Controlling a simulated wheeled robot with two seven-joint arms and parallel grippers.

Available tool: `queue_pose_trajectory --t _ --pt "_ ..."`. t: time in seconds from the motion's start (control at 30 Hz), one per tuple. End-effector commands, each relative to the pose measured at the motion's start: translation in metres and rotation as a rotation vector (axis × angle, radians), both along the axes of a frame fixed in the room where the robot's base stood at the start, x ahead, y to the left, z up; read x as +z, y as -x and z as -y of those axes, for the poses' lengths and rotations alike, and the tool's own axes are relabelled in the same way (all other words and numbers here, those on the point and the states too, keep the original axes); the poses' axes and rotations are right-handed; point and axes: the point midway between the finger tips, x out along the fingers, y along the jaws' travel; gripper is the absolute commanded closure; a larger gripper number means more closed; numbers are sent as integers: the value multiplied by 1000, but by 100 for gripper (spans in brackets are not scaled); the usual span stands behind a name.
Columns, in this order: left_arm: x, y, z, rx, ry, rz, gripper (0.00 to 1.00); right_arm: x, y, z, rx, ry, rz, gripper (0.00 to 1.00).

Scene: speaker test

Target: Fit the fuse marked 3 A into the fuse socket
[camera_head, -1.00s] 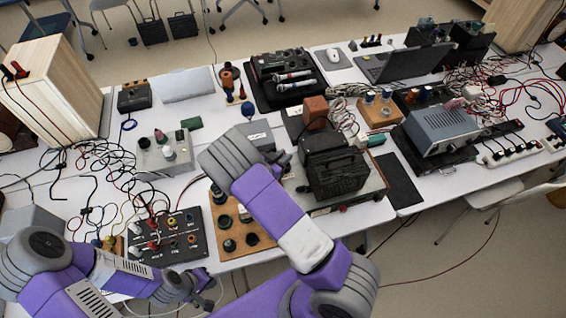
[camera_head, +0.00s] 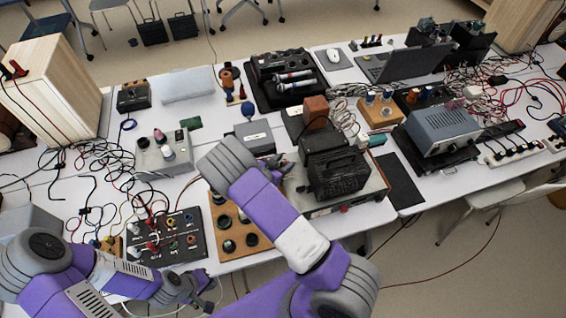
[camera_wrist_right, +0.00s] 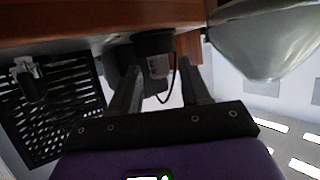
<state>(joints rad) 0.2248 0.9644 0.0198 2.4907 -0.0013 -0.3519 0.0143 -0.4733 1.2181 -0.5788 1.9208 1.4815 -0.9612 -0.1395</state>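My right gripper (camera_wrist_right: 162,85) is seen close up in the right wrist view, its two dark fingers apart. Beyond and between them hangs a dark cap with a pale, marked body (camera_wrist_right: 158,65); I cannot read the mark or see the fingers touching it. In the head view this gripper (camera_head: 281,165) is partly hidden by its own arm, beside the black vented box (camera_head: 338,175). My left gripper (camera_head: 195,288) is low at the left, near the table's front edge; its fingers are too small to judge. I cannot pick out the 3 A fuse or its socket for certain.
A wooden board with dark round pieces (camera_head: 217,196) lies beneath my right arm. A black panel with coloured knobs (camera_head: 188,252) is left of it. Loose cables cover the left table. A grey instrument (camera_head: 440,127) stands right. A black perforated panel (camera_wrist_right: 62,115) shows in the wrist view.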

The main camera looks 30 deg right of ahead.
Motion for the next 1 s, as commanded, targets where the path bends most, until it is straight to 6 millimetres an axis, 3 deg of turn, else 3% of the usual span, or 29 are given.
queue_pose_trajectory --t 0.3,0.7,1.0 --pt "8 0 0 0 0 0 100 11 0 -1 1 0 2 53" --pt "11 0 0 0 0 0 100 41 30 -75 3 -2 2 53" --pt "13 0 0 0 0 0 100 53 42 -102 0 1 0 53"
